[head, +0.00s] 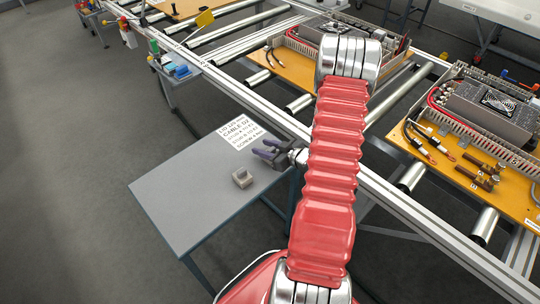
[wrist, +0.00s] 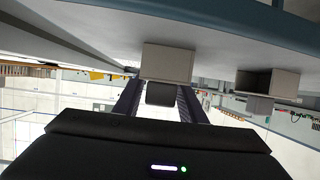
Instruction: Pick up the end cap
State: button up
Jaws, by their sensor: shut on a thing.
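My gripper (head: 270,152) is low over the grey table, its dark fingers pointing left in the head view. In the wrist view, which looks upside down, the fingers (wrist: 160,98) are shut on a small beige-grey block, the end cap (wrist: 167,62). The cap shows at the fingertips, close to the tabletop; whether it touches the table is unclear. In the head view I cannot make it out at the fingers. A second similar piece (head: 242,178) stands apart on the table, and it also shows at right in the wrist view (wrist: 270,82).
The grey table (head: 180,200) is mostly bare. A printed sheet (head: 240,130) lies near its back corner. A roller conveyor (head: 400,205) runs beside it, carrying orange boards with wiring ducts and electronics (head: 490,105). Open floor lies at left.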

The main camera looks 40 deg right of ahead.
jog(key=shift+r, duration=0.15)
jog(key=shift+c, duration=0.6)
notch_tip(320, 180, up, 10)
dwell(0.3)
dwell(0.5)
jog(key=w+a+r+h, duration=0.1)
jog(key=w+a+r, duration=0.3)
jog(key=w+a, duration=0.25)
jog(key=w+a+r, duration=0.3)
jog(key=w+a, duration=0.2)
jog(key=a, duration=0.3)
jog(key=a+r, duration=0.2)
jog(key=a, duration=0.6)
jog(key=w+a+r+m, duration=0.1)
jog(key=a+r, duration=0.1)
jog(key=a, duration=0.7)
jog(key=shift+a+r, duration=0.2)
jog(key=shift+r, duration=0.05)
